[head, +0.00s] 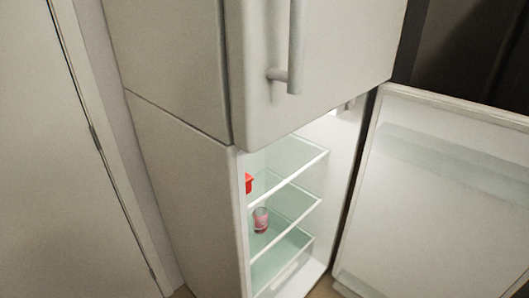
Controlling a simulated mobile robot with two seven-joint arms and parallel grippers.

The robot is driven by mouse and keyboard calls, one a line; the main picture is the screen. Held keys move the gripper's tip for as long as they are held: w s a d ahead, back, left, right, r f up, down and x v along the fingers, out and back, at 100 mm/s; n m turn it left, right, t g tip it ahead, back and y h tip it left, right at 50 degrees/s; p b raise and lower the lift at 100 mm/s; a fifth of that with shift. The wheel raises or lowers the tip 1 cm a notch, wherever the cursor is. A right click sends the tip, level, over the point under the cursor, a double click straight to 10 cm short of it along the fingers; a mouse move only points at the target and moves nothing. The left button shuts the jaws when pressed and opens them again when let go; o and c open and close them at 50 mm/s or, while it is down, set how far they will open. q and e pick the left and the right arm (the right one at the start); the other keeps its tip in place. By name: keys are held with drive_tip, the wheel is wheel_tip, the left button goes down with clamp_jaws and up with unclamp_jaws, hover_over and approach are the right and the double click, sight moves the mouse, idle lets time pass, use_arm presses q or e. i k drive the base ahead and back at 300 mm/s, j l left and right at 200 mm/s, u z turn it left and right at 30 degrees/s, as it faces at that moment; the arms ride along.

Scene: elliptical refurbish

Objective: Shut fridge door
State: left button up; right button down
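The fridge (190,175) is a tall white unit in the middle of the head view. Its lower door (435,215) stands wide open to the right, showing its inner face with a pale shelf strip. The upper door (335,75) is closed and has a vertical bar handle (297,45). The lower compartment shows glass shelves (285,205), a red item (249,183) and a pink can (261,220). The outer face of the open door is hidden. Neither of my grippers is in view.
A pale door or wall panel (60,170) with a frame stands close on the left of the fridge. A dark area (475,50) lies behind the open door at the upper right. Only small patches of floor show at the bottom.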

sight(439, 207)
drive_tip(key=i+l+z, duration=0.15)
drive_tip(key=l, duration=0.25)
drive_tip(key=i+l+z, duration=0.15)
drive_tip(key=l, duration=0.2)
drive_tip(key=i+l+z, duration=0.15)
drive_tip(key=l, duration=0.2)
drive_tip(key=i, duration=0.05)
